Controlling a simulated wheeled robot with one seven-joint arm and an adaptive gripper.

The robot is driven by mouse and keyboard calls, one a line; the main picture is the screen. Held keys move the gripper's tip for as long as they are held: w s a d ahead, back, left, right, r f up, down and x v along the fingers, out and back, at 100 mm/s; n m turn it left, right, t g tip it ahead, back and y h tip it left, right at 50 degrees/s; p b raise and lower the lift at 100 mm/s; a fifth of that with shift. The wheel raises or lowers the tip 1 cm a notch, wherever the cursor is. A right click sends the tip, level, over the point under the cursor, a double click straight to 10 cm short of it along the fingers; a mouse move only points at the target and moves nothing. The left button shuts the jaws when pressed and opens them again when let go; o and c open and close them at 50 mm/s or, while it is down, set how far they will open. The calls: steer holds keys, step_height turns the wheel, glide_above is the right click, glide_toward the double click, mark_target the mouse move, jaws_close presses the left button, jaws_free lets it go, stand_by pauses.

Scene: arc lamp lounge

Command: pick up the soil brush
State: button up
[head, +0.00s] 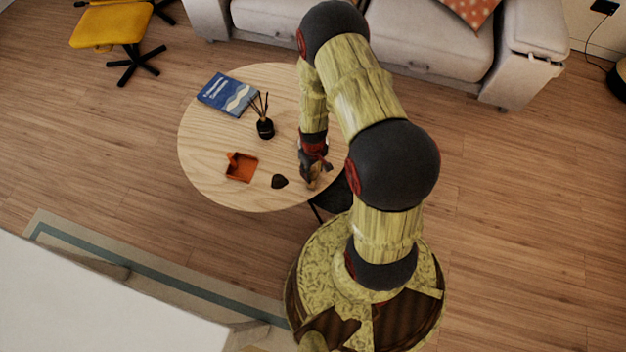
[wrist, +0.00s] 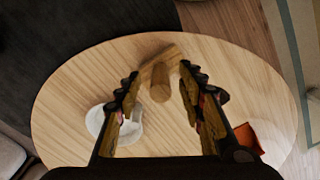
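The soil brush, a light-brown wooden piece with a short round handle and a crosswise block, lies on the round wooden table (head: 215,170). In the wrist view the soil brush (wrist: 160,82) shows between and just beyond my fingertips. In the head view a small tan part of the brush (head: 314,184) shows below my gripper (head: 315,168), near the table's front right edge. In the wrist view my gripper (wrist: 159,72) is open, with a finger on each side of the brush. I cannot tell whether either finger touches it. The bristles cannot be made out.
An orange tray (head: 241,167), a small dark object (head: 279,181), a reed diffuser (head: 265,128) and a blue book (head: 227,94) are on the table. A whitish round object (wrist: 128,128) shows at left in the wrist view. A sofa (head: 430,40) stands behind.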

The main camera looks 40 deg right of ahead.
steer(key=shift+f, duration=0.65)
steer(key=shift+r, duration=0.1)
steer(key=shift+c, duration=0.7)
steer(key=c, duration=0.7)
jaws_close()
